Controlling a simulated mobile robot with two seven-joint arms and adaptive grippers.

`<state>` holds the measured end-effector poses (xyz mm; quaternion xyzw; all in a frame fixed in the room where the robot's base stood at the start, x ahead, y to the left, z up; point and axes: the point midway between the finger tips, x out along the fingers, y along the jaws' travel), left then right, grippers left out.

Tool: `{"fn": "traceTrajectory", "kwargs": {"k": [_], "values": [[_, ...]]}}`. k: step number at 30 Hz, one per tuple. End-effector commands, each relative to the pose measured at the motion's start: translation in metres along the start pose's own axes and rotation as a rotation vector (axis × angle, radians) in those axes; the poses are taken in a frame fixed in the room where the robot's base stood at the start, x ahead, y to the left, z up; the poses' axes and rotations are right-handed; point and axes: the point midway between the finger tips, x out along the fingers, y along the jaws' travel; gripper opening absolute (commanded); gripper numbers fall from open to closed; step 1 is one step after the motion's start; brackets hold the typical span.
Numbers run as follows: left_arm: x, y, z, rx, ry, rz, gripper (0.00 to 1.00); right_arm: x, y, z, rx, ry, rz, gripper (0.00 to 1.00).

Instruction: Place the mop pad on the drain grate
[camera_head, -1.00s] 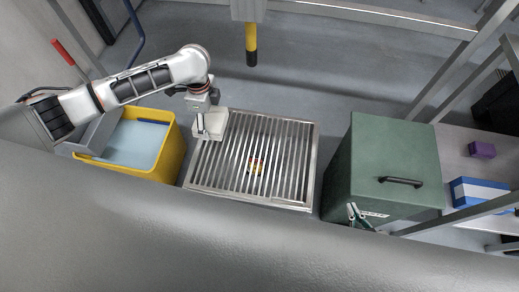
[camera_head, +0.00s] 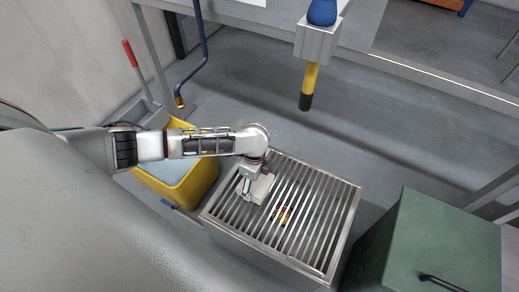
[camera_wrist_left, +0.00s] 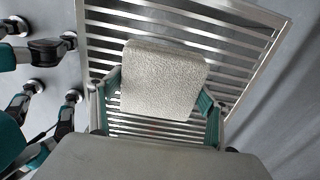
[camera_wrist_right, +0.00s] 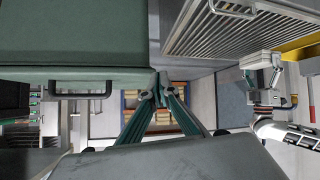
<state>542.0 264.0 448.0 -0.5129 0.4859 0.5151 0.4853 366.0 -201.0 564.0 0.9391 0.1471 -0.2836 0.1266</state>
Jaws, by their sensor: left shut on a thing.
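The mop pad (camera_head: 260,187) is a pale, off-white rectangular block. In the head view it is over the left part of the drain grate (camera_head: 342,222), a metal frame with parallel slats. My left gripper (camera_head: 247,189) is shut on the pad. In the left wrist view the pad (camera_wrist_left: 163,80) sits between both fingers (camera_wrist_left: 160,100), with grate slats (camera_wrist_left: 150,15) behind it. I cannot tell whether the pad touches the slats. My right gripper (camera_wrist_right: 160,88) shows in the right wrist view, its fingertips together and empty, beside a green box (camera_wrist_right: 80,30).
A yellow bucket (camera_head: 190,190) stands left of the grate, and a green box (camera_head: 435,240) with a dark handle stands right of it. A yellow-and-black post (camera_head: 308,85) hangs behind. A small red-yellow mark (camera_head: 284,214) shows at the grate's middle.

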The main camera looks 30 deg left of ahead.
Motion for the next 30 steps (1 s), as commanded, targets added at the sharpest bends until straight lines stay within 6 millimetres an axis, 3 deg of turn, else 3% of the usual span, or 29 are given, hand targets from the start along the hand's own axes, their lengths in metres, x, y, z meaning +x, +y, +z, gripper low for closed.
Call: {"fn": "traceTrajectory", "kwargs": {"k": [1,7,15,21,27,28,30], "values": [[0.008,0.001,0.0,0.0,0.0,0.004,0.56,0.001,-0.002,0.003,0.001,-0.004,-0.003,0.0],[0.017,-0.001,0.0,0.0,0.001,-0.001,0.56,0.001,-0.003,0.002,0.002,-0.002,-0.006,0.0],[0.055,0.002,0.0,0.0,0.0,0.005,0.56,0.004,-0.011,0.009,0.016,-0.006,-0.021,0.0],[0.051,-0.002,0.0,0.0,0.0,-0.004,0.56,0.004,-0.007,-0.008,0.016,0.024,-0.016,0.0],[0.054,-0.001,0.0,0.0,0.0,-0.003,0.56,0.006,-0.007,-0.009,0.016,0.029,-0.015,0.0],[0.055,-0.002,0.0,0.0,0.0,-0.003,0.78,0.006,-0.007,-0.009,0.016,0.03,-0.016,0.0],[0.054,-0.002,0.0,0.0,0.0,-0.004,0.92,0.006,-0.007,-0.009,0.016,0.029,-0.016,0.0]]}}
